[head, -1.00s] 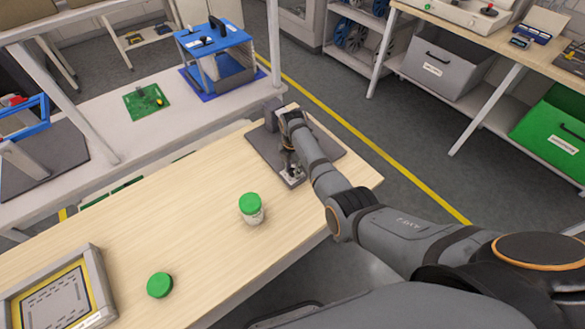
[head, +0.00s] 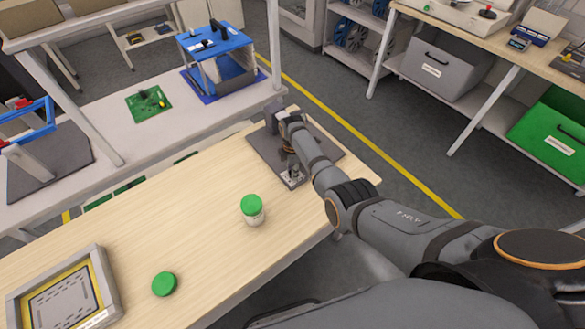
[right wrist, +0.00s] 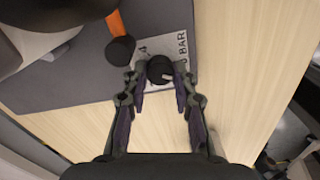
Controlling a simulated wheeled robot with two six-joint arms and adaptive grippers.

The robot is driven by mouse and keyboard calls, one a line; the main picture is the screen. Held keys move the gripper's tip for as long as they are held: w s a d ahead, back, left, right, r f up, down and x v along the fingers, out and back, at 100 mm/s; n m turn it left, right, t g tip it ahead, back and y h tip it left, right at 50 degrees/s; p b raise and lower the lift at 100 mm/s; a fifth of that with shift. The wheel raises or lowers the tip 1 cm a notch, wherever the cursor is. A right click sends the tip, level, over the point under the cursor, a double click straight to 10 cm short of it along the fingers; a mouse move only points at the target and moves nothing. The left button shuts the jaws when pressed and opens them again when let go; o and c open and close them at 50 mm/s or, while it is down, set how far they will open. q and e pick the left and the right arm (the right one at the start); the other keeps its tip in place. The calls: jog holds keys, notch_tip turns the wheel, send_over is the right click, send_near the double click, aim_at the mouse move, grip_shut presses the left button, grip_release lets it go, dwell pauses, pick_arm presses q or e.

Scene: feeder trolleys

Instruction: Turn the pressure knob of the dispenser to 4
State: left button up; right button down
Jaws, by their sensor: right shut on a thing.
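The dispenser (head: 272,119) stands on a dark mat at the far right corner of the wooden bench, partly hidden by my right arm. Its black round pressure knob (right wrist: 160,70) shows in the right wrist view, on a light plate (right wrist: 180,28) printed with "4" and "BAR". A pale pointer mark shows on the knob's right side; the value it points at cannot be read. My right gripper (right wrist: 161,82) is shut on the knob, one finger on each side. It also shows in the head view (head: 291,174), reaching down at the mat's near edge. My left gripper is not in view.
A jar with a green lid (head: 252,210) and a loose green lid (head: 164,284) are on the bench (head: 190,225). A framed stencil (head: 110,280) lies at the lower left. An orange part with a black end (right wrist: 119,47) is close to the gripper's left finger.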

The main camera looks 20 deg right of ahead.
jog(key=m+p, duration=0.1)
jog(key=m, duration=0.3)
jog(key=shift+m, duration=0.3)
jog(key=m, duration=0.5)
jog(key=shift+p, duration=0.35)
jog(key=m, duration=0.5)
jog(key=shift+w+m, duration=0.1)
jog(key=shift+m, duration=0.3)
jog(key=m, duration=0.5)
jog(key=shift+m, duration=0.3)
jog(key=m, duration=0.5)
jog(key=shift+p, duration=0.35)
jog(key=m, duration=0.5)
jog(key=shift+m, duration=0.4)
jog(key=m, duration=1)
jog(key=shift+m, duration=0.3)
